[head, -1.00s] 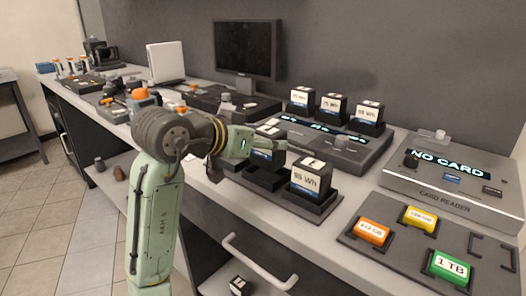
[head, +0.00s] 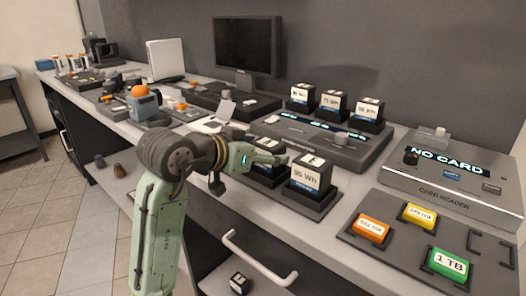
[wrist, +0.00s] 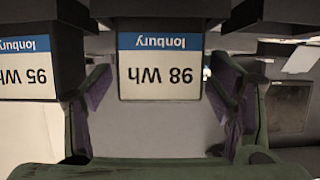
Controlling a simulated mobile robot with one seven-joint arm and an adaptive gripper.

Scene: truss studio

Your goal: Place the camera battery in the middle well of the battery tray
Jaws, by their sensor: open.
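The battery tray (head: 325,208) is the dark tray at the front edge of the bench. The camera battery (wrist: 160,66), a dark block with a white and blue 98 Wh label, stands in the middle well; in the head view my gripper partly covers it (head: 268,176). Its label is upside down in the wrist view. A 95 Wh battery (head: 308,176) stands in the right well and shows at the left of the wrist view (wrist: 28,72). My gripper (head: 275,158) is open, with its fingers on either side of the 98 Wh battery and gaps beside its label. The left well is mostly hidden.
A charger (head: 325,140) with several batteries stands right behind the tray. The card reader (head: 450,180) and a card tray (head: 405,252) with coloured cards lie to the right. A drawer handle (head: 258,262) juts out below the bench front.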

